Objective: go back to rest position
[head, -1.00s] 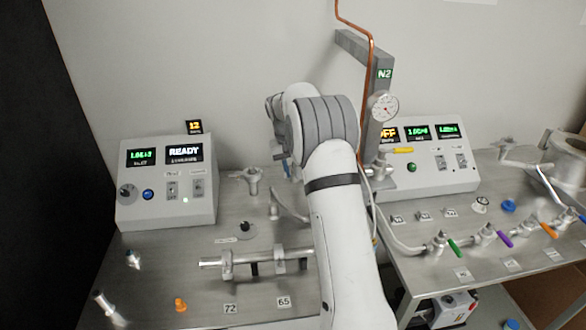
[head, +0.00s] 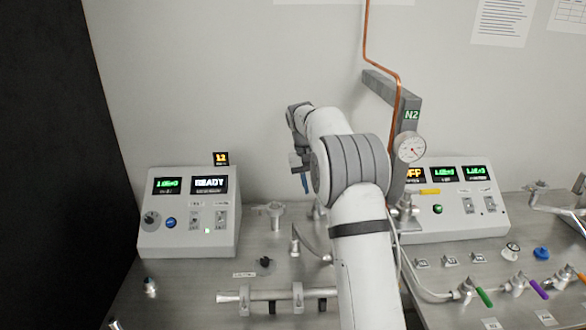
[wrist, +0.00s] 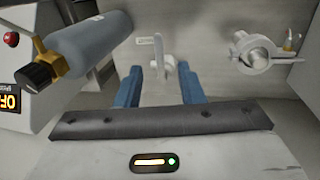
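My gripper (wrist: 160,84) shows in the wrist view with its two blue fingers spread apart and nothing held between them. A small pale metal lever or fitting (wrist: 162,68) appears between the fingers, beyond their tips. In the head view my gripper (head: 303,166) is raised above the left bench, right of the READY control box (head: 188,213). It is partly hidden by my own arm, and its fingertips are hard to make out there.
A grey-blue cylinder (wrist: 92,48) with a brass fitting and black knob is close at left in the wrist view. A clamped flange (wrist: 256,54) is at right. The head view shows a pressure gauge (head: 410,148), a grey post (head: 398,95) and a right control box (head: 460,215).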

